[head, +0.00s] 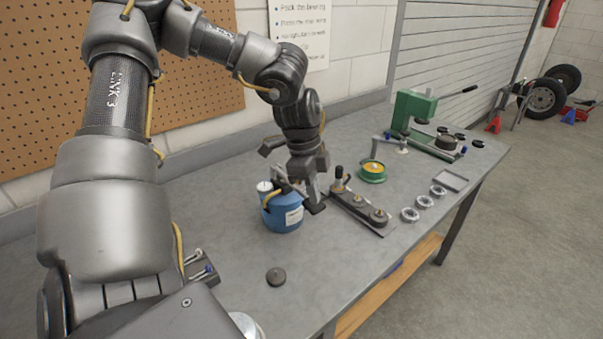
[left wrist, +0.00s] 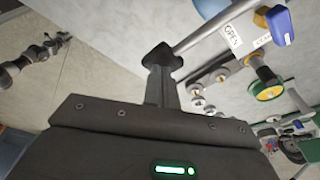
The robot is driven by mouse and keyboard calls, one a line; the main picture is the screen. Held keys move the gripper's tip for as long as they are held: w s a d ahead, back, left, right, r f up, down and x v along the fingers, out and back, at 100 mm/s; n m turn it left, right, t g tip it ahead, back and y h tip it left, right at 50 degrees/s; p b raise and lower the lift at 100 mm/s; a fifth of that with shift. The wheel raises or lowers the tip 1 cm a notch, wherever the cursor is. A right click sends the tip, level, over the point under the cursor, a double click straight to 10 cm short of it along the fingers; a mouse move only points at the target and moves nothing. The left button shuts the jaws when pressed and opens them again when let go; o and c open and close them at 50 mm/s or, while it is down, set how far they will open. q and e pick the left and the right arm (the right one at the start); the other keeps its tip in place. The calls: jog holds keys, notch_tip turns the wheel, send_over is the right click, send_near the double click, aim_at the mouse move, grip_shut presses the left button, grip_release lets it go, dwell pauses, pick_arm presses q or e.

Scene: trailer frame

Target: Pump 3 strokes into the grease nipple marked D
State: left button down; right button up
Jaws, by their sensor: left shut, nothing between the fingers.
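My left gripper (head: 314,200) is shut and empty, low over the bench beside the blue canister (head: 283,212), which has a white label and a yellow hose. In the left wrist view its closed fingers (left wrist: 162,62) meet a grey rod (left wrist: 205,32) that runs up to the right; I cannot tell whether they touch. A dark plate with several round fittings (head: 360,209) lies right of the canister. No letter D is legible, so I cannot tell which nipple is D. My right gripper is not seen.
A green pot with yellow contents (head: 373,170) and a green press (head: 413,108) stand farther back. Metal rings (head: 424,202) and a shallow tray (head: 451,181) lie near the right edge. The bench between disc and plate is clear.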

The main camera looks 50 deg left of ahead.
pick_arm(q)
jog(key=shift+a+r+p, duration=0.25)
jog(key=shift+r+p, duration=0.4)
jog(key=shift+r, duration=0.45)
jog(key=shift+a+r+p, duration=0.2)
jog(key=shift+r+p, duration=0.45)
jog(key=shift+r, duration=0.5)
jog(key=shift+a+r+p, duration=0.25)
jog(key=shift+r+p, duration=0.4)
jog(key=shift+r, duration=0.45)
jog(key=shift+f, duration=0.2)
jog(key=shift+d+f+b, duration=0.2)
jog(key=shift+f+b, duration=0.3)
jog(key=shift+b, duration=0.15)
jog(key=shift+d+f+b, duration=0.15)
jog(key=shift+f+b, duration=0.35)
jog(key=shift+b, duration=0.15)
jog(key=shift+d+f+b, duration=0.15)
jog(key=shift+f+b, duration=1.05)
jog(key=shift+b, duration=0.05)
jog(key=shift+f, duration=0.1)
